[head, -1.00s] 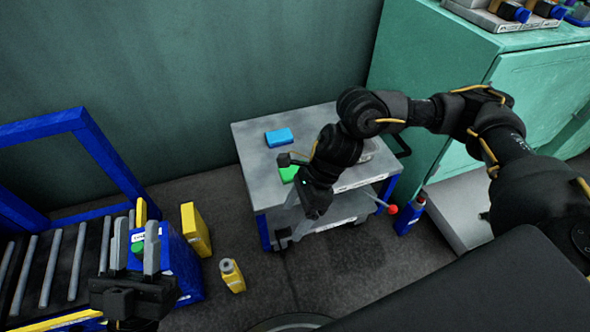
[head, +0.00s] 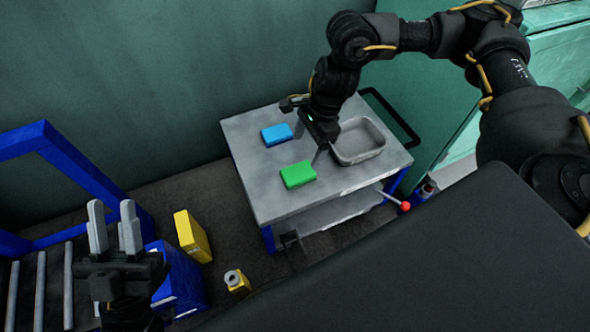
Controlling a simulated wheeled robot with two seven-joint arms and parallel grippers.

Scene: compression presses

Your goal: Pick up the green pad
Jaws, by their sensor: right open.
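The green pad (head: 298,175) lies flat on the grey top of the cart (head: 262,207), near its front edge, fully in sight. My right gripper (head: 321,154) hangs above the cart top, just behind and to the right of the green pad, between it and the metal tray. It is open and empty, pointing down, its fingers partly hidden. My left gripper (head: 114,228) is at the lower left, away from the cart, with its two grey fingers upright, apart and empty.
A blue pad (head: 277,134) lies behind the green pad. A metal tray (head: 359,158) sits on the right of the cart top. A red-knobbed lever (head: 404,206) sticks out at the cart's front right. Yellow containers (head: 192,236) stand left of the cart, near a roller conveyor (head: 41,287).

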